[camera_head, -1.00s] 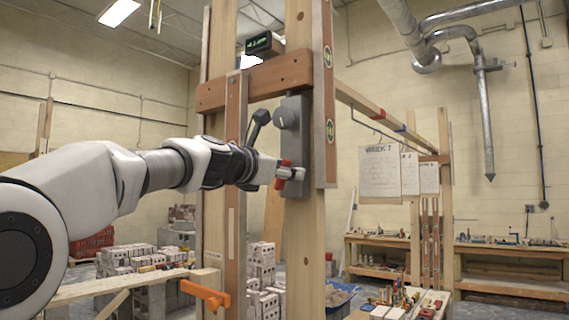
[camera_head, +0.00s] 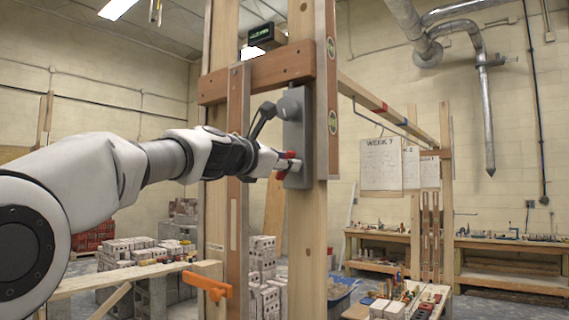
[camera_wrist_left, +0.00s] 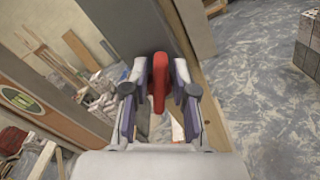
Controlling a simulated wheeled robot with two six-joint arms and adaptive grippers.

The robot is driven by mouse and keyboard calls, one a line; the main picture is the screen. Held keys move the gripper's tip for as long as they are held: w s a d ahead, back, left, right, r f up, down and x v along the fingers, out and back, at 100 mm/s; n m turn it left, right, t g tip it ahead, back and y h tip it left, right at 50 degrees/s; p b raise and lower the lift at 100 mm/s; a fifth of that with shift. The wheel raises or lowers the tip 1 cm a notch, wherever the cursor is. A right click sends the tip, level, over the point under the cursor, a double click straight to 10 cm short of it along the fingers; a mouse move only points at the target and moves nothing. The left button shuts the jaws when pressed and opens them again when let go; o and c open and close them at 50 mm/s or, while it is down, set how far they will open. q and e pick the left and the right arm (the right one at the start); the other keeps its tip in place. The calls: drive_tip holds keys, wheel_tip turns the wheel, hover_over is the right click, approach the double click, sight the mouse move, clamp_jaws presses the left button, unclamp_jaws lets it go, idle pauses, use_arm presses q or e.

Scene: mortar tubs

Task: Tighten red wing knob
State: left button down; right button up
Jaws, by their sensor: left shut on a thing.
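The red wing knob (camera_head: 284,170) is on the lower part of a grey metal plate (camera_head: 298,140) fixed to a wooden post. My left gripper (camera_head: 285,166) comes in from the left and is shut on the knob. In the left wrist view, the knob (camera_wrist_left: 160,82) stands upright between the two fingers of the left gripper (camera_wrist_left: 160,88), with a finger against each side. The right gripper does not show.
An orange clamp (camera_head: 207,285) sticks out low on the left. Workbenches (camera_head: 510,270) stand at the back right. Several blocks (camera_head: 130,250) are stacked at the left.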

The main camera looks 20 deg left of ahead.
use_arm(q)
drive_tip(key=m+b, duration=0.1)
drive_tip(key=m, duration=0.2)
drive_tip(key=m+b, duration=0.1)
drive_tip(key=m, duration=0.2)
drive_tip(key=shift+s+d+f, duration=0.15)
drive_tip(key=shift+d, duration=0.05)
drive_tip(key=m+b, duration=0.1)
drive_tip(key=m, duration=0.2)
drive_tip(key=m+b, duration=0.1)
drive_tip(key=m, duration=0.1)
drive_tip(key=shift+d+f+m, duration=0.1)
drive_tip(key=shift+f+m, duration=0.1)
drive_tip(key=shift+m, duration=0.2)
drive_tip(key=c, duration=1)
unclamp_jaws()
drive_tip(key=shift+o, duration=0.3)
drive_tip(key=shift+d+f, duration=0.1)
